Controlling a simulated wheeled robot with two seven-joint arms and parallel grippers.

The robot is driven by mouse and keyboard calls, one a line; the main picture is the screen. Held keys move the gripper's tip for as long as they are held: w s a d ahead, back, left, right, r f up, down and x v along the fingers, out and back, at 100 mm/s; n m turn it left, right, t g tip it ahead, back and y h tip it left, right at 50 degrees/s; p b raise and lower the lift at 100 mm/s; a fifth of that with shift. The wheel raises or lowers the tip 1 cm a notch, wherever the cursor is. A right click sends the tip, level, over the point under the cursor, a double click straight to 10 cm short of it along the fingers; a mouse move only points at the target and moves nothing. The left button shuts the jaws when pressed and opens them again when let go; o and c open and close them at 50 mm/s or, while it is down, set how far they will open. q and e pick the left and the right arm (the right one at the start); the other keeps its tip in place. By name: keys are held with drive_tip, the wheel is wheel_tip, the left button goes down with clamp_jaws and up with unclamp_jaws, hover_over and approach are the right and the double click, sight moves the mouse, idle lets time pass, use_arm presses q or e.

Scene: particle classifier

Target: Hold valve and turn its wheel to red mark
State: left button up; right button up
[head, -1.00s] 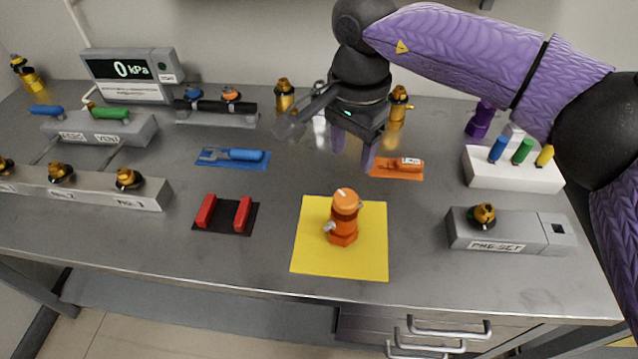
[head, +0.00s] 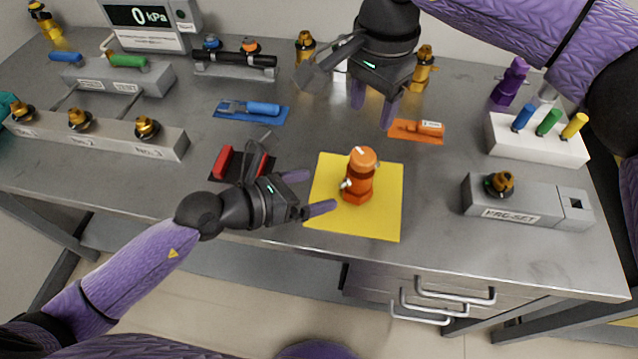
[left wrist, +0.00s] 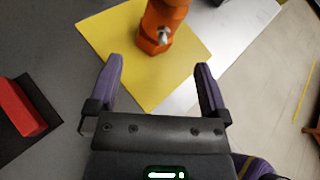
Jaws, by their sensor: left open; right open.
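The orange valve (head: 358,178) stands upright on a yellow mat (head: 385,222), with its round wheel on top and a small metal fitting on its side. A pale mark shows on the wheel; I cannot make out a red mark. In the left wrist view the valve (left wrist: 160,28) is ahead, between the fingers' directions, its top cut off. My left gripper (head: 308,193) is open and empty, at the mat's left edge, pointing at the valve without touching it. My right gripper (head: 373,108) is open and empty, fingers down, above the table behind the valve.
A black pad with red blocks (head: 222,162) lies beside my left gripper. An orange tool on an orange mat (head: 418,131) lies under my right gripper. A blue tool (head: 250,109) is behind. The grey PRE-SET block (head: 520,205) stands right. Bare table lies between mat and block.

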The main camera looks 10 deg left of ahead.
sight(345, 183)
use_arm(q)
drive_tip(key=x, duration=0.9)
drive_tip(key=shift+d, duration=0.1)
drive_tip(key=shift+c, duration=0.3)
drive_tip(key=shift+s, duration=0.1)
clamp_jaws()
idle(0.6)
